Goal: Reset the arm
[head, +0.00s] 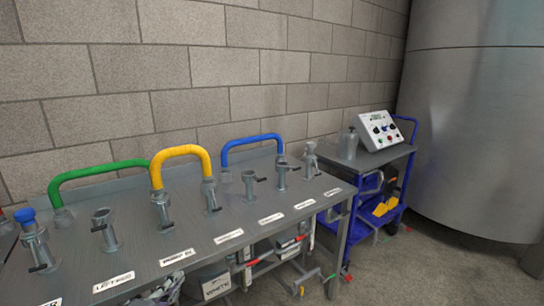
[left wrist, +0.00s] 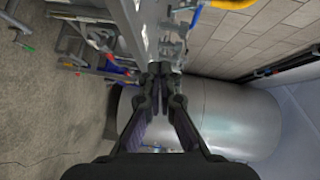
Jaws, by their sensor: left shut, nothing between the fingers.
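My left gripper (left wrist: 160,80) shows in the left wrist view, with its dark fingertips together and nothing between them. I cannot make out either gripper in the head view. The grey metal table (head: 239,221) fills the lower left of the head view. Curved hoses in green (head: 95,173), yellow (head: 180,153) and blue (head: 252,141) join upright metal ports on it. A blue-capped port (head: 26,219) stands at the far left, and an open-topped port (head: 105,230) stands right of it. In the left wrist view the fingertips overlap the table's image; their distance from it is unclear.
A blue cart (head: 393,214) stands beyond the table's right end, carrying a white control box (head: 376,131) and a grey bottle (head: 348,144). A large steel tank (head: 474,120) stands at the right. A block wall (head: 228,66) runs behind. Floor (head: 440,270) is clear at lower right.

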